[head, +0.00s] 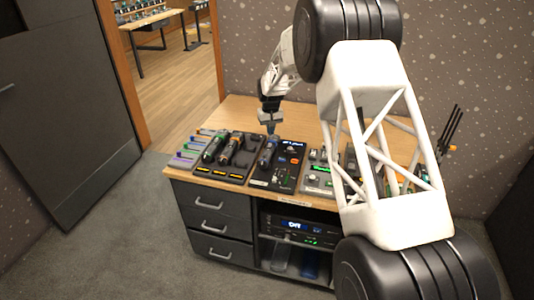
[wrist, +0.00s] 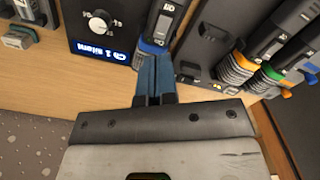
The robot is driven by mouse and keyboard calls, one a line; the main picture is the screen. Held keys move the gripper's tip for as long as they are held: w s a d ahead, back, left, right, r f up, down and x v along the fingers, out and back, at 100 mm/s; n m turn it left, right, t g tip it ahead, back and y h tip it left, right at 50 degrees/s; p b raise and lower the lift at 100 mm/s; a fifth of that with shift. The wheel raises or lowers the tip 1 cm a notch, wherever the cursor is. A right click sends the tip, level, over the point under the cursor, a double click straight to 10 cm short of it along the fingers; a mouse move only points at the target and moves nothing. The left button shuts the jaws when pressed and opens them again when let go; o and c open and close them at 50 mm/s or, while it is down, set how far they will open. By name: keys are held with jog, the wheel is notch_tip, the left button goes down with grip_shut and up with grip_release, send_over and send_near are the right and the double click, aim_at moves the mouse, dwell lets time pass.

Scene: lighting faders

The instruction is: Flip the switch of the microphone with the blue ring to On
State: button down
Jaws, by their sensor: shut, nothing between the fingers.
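The microphone with the blue ring (head: 266,157) lies on a black panel on the wooden worktop. In the wrist view its dark body and blue ring (wrist: 150,46) show just beyond the fingertips. My gripper (head: 271,131) is shut and empty, pointing down at the ring end of this microphone. In the wrist view the blue-grey fingers (wrist: 155,78) are together and overlap the ring end; whether they touch it I cannot tell. A small display (wrist: 103,50) beside the microphone reads "1 silent".
A black tray (head: 243,170) at left holds microphones with green (wrist: 273,72) and orange rings (wrist: 238,62), close to the blue one. A mixer (head: 318,180) stands at right, partly behind my arm. Bare wood (head: 237,113) lies at the back of the worktop (head: 237,106).

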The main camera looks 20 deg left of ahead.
jog(key=shift+r, duration=0.7)
jog(key=shift+d+r, duration=0.1)
jog(key=shift+s+d+r, duration=0.1)
jog(key=shift+d+r, duration=0.1)
jog(key=s+d+r+m+t, duration=0.1)
jog(key=s+d+r, duration=1)
jog(key=d, duration=0.2)
jog(key=s+d+r+m, duration=0.2)
jog(key=s+d+r, duration=0.9)
jog(key=d+r, duration=0.15)
jog(key=s+d+r+m+t, duration=0.1)
jog(key=s+d, duration=0.5)
jog(key=s, duration=0.3)
jog(key=s+d+r+m, duration=0.1)
jog(key=s+d+r, duration=0.1)
jog(key=s+d, duration=0.6)
jog(key=s+d+f, duration=0.2)
jog(key=s, duration=0.8)
jog(key=s+d+f+m, duration=0.1)
jog(key=s+d+f, duration=0.1)
jog(key=s, duration=0.9)
jog(key=shift+s+f+t, duration=0.15)
jog(key=shift+f+t, duration=0.15)
jog(key=shift+f, duration=0.1)
